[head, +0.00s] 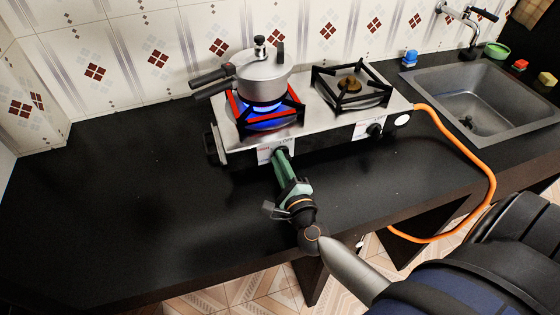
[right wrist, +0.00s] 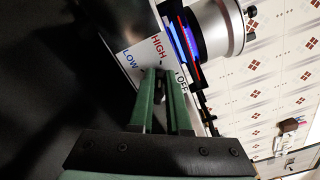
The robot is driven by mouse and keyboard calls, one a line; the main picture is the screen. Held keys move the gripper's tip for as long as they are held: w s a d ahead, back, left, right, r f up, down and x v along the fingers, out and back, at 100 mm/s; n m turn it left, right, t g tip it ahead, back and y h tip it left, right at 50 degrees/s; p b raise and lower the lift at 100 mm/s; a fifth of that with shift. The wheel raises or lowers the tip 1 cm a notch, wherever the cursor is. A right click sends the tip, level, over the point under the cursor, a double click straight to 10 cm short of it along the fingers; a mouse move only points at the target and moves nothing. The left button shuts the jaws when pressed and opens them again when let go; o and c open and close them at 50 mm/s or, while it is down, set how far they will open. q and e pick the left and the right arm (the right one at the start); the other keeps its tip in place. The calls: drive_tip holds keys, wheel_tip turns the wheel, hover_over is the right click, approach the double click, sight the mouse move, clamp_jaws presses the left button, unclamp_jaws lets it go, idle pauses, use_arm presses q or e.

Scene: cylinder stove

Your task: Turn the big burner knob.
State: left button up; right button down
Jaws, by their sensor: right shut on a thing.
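The two-burner stove (head: 340,115) stands on the black counter. The big burner knob (head: 283,151) is on its front panel below the left burner, on a white label marked HIGH, LOW and OFF; the label shows close up in the right wrist view (right wrist: 138,55). My right gripper (head: 281,156) is shut on this knob; its green fingers (right wrist: 163,78) hide most of it. Blue flame (head: 265,120) shows under a lidded metal pot (head: 264,80) on the left burner. My left gripper is out of view.
The right burner (head: 350,86) is bare and its knob (head: 374,130) sits to the right. An orange hose (head: 492,185) curves from the stove's right side over the counter edge. A sink (head: 485,95) lies to the right. The left counter is clear.

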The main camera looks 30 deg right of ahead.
drive_tip(key=c, duration=0.9)
unclamp_jaws()
drive_tip(key=shift+s, duration=0.1)
drive_tip(key=b+v, duration=0.2)
drive_tip(key=v, duration=0.9)
drive_tip(key=shift+s+f, duration=0.15)
drive_tip(key=shift+s, duration=0.1)
drive_tip(key=shift+s+a, duration=0.1)
drive_tip(key=shift+s, duration=0.3)
drive_tip(key=shift+s, duration=0.1)
